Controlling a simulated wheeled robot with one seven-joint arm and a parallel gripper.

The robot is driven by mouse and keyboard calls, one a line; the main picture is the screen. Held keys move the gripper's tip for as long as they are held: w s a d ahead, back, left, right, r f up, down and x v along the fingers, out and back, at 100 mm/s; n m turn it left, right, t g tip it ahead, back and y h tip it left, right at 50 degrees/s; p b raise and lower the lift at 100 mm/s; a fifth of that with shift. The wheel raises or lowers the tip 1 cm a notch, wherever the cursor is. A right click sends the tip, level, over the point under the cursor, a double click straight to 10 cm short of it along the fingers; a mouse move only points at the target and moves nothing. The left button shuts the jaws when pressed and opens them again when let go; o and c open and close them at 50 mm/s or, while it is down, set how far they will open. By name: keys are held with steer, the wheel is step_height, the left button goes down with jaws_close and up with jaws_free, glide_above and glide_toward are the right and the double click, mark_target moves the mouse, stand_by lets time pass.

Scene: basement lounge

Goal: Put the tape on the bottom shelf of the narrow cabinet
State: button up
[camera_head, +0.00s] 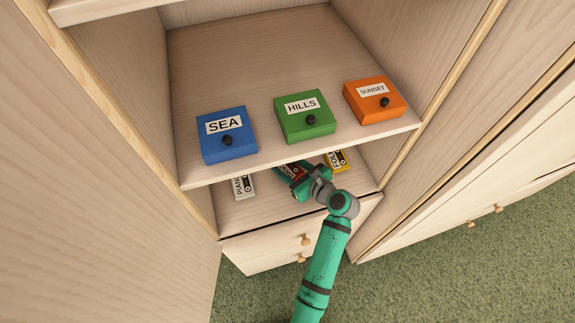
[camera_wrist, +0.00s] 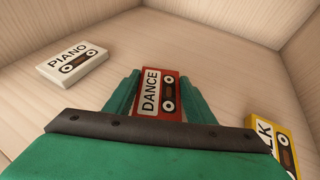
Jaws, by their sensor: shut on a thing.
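The red tape labelled DANCE (camera_wrist: 158,92) is between the two fingers of my gripper (camera_wrist: 160,88) in the wrist view. My gripper is shut on it, with one finger along each side. In the head view my gripper (camera_head: 291,175) reaches into the bottom compartment of the narrow cabinet, over its bottom shelf (camera_head: 266,206). The tape is mostly hidden there by the gripper. It lies flat at or just above the shelf; I cannot tell whether it touches.
A white PIANO tape (camera_wrist: 72,62) lies to the left and a yellow FOLK tape (camera_wrist: 283,150) to the right. On the shelf above sit boxes labelled SEA (camera_head: 227,150), HILLS (camera_head: 304,125) and SUNSET (camera_head: 376,110). That shelf's edge overhangs my gripper. Cabinet walls stand on both sides.

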steer(key=shift+f, duration=0.1)
steer(key=o, duration=1.2)
steer(key=shift+c, duration=0.2)
steer(key=v, duration=1.2)
steer(key=shift+d, duration=0.1)
